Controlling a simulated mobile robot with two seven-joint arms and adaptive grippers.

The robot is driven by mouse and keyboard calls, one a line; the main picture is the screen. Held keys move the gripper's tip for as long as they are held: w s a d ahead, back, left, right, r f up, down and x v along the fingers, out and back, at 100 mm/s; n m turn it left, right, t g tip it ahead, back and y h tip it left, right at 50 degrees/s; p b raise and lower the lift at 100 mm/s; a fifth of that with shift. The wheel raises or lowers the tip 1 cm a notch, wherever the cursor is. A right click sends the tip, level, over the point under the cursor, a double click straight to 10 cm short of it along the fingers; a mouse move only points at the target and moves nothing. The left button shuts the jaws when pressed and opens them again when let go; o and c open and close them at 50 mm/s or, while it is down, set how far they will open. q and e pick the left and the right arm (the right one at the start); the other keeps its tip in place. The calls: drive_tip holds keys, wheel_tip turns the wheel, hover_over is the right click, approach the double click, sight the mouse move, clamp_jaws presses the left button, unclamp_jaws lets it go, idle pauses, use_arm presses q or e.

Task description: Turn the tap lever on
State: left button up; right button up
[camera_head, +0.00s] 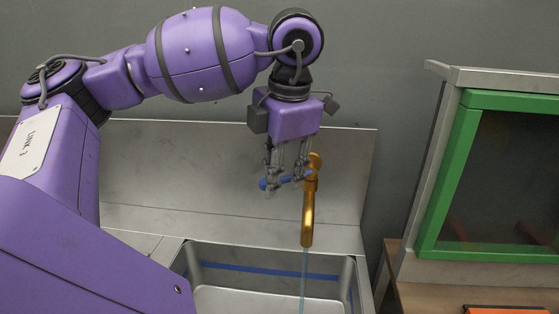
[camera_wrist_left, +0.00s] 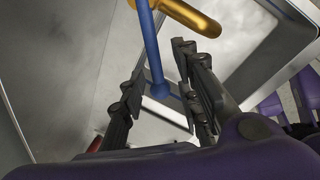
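The gold tap (camera_head: 308,215) stands at the back of the sink, its spout hanging over the basin. A thin bluish stream (camera_head: 304,275) runs down from the spout. The blue tap lever (camera_head: 272,184) sticks out to the left from the tap's upper part. My left gripper (camera_head: 285,178) points down over the lever, with its fingers around it. In the left wrist view, the blue lever (camera_wrist_left: 151,45) runs between the two spread fingers of the gripper (camera_wrist_left: 160,80), with gaps visible beside it. The gold tap (camera_wrist_left: 185,15) shows at the top there. My right gripper is out of view.
The steel sink basin (camera_head: 176,266) lies below the tap, with a steel backsplash (camera_head: 150,170) behind. A green-framed cabinet with a dark pane (camera_head: 455,175) stands to the right. An orange item (camera_head: 505,310) shows at the lower right edge.

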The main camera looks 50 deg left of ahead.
use_arm(q)
wheel_tip(320, 180, up, 7)
drive_tip(key=d, duration=0.1)
drive_tip(key=shift+d, duration=0.2)
idle(0.4)
drive_tip(key=shift+s, duration=0.15)
